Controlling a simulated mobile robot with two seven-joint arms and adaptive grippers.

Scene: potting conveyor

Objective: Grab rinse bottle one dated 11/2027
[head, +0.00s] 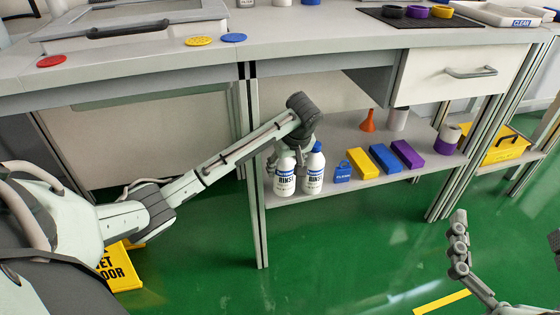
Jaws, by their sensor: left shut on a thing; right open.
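Two white rinse bottles with dark blue labels stand side by side on the lower shelf under the bench. My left gripper (290,148) reaches down from above and is shut on the left rinse bottle (285,180) around its top, which the fingers hide. The right rinse bottle (314,172) has its blue cap showing and stands close beside the gripper. The word RINSE shows on both labels, but the dates are too small to read. My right gripper (506,232) is open and empty at the lower right, over the floor, partly cut off by the picture edge.
The bench top (310,42) overhangs the shelf. A yellow bin (505,146) stands at right.

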